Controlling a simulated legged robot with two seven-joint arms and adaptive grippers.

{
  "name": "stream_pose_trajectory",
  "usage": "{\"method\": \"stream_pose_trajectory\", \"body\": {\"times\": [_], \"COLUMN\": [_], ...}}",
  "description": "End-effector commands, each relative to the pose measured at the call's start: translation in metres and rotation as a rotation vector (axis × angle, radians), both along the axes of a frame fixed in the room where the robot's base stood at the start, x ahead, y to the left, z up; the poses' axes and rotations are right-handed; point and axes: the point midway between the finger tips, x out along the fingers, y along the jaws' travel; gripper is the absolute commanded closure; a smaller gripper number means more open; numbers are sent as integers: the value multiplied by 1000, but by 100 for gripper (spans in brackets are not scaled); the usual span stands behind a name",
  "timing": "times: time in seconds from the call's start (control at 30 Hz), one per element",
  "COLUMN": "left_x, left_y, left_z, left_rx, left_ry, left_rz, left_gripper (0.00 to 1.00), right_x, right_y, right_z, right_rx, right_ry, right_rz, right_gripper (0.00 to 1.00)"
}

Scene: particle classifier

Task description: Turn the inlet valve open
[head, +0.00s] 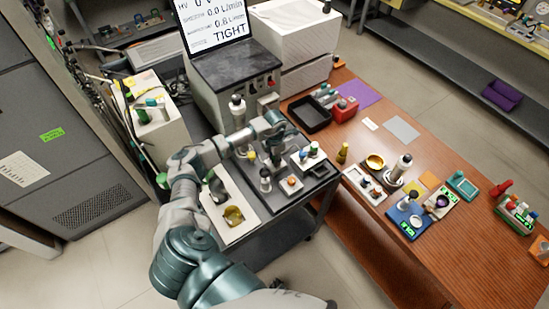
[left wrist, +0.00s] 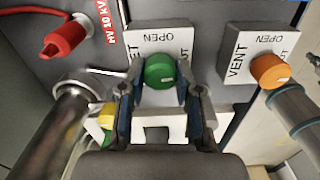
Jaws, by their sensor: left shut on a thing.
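The inlet valve is a green round knob (left wrist: 160,72) on a white plate (left wrist: 150,38) marked OPEN, with a label ending in "ET" partly covered. My left gripper (left wrist: 160,88) is shut on this knob, with one finger on each side of it in the left wrist view. In the head view my left arm reaches in from the lower left and the left gripper (head: 277,138) is at the front of the grey instrument; the knob cannot be made out there. My right gripper is not in view.
An orange VENT knob (left wrist: 270,70) sits close to the right of the green one. A red high-voltage plug (left wrist: 65,38) and a metal cylinder (left wrist: 58,125) are to the left. The instrument's screen (head: 216,22) reads TIGHT. A wooden table (head: 440,250) with small items stands right.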

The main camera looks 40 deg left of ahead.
Motion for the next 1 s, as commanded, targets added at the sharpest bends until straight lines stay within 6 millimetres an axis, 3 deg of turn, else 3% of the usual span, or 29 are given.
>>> {"method": "stream_pose_trajectory", "body": {"times": [1.0], "left_x": [7], "left_y": [3], "left_z": [8], "left_rx": [-1], "left_ry": [-20], "left_rz": [906], "left_gripper": [100], "right_x": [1], "right_y": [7], "right_z": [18], "right_rx": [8], "right_ry": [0], "right_rz": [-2], "right_gripper": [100]}}
